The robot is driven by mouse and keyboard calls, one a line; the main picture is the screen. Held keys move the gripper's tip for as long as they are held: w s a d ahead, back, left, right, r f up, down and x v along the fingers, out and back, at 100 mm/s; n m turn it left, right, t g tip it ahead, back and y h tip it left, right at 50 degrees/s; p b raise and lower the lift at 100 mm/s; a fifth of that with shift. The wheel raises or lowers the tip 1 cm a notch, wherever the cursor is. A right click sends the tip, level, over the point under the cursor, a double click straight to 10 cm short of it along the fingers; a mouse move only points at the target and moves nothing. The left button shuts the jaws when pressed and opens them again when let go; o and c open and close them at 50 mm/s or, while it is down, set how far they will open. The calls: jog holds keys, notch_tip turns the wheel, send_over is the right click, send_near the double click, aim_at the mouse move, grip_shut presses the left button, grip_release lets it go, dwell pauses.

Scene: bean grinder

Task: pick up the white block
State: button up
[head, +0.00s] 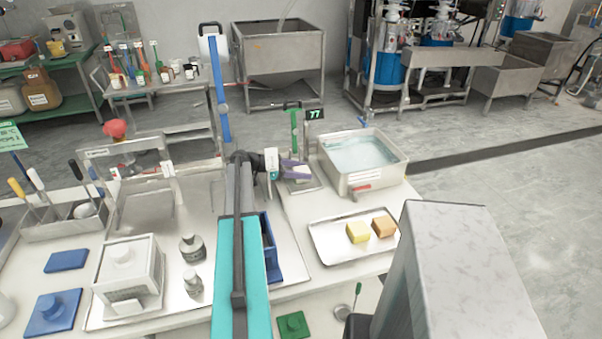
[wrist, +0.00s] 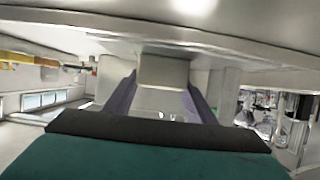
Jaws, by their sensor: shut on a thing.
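My gripper (head: 294,168) has purple fingers and is at the back of the white table, left of the water basin. Its fingers also show in the wrist view (wrist: 162,98), one on each side of a pale block. The gripper is shut on this white block (wrist: 165,72), which shows only as a small pale patch between the fingers in the head view. The block is close over a small metal plate (head: 304,186); I cannot tell whether it touches it. My teal arm hides part of the table.
A metal basin of water (head: 380,178) stands right of my gripper. A green stand (head: 294,125) and a display reading 77 (head: 314,114) are behind the gripper.

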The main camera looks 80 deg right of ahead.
aim_at(300, 170)
jog(key=shift+r, duration=0.1)
jog(key=shift+r+b, duration=1.4)
jog(key=shift+r, duration=3.55)
jog(key=shift+w, duration=0.15)
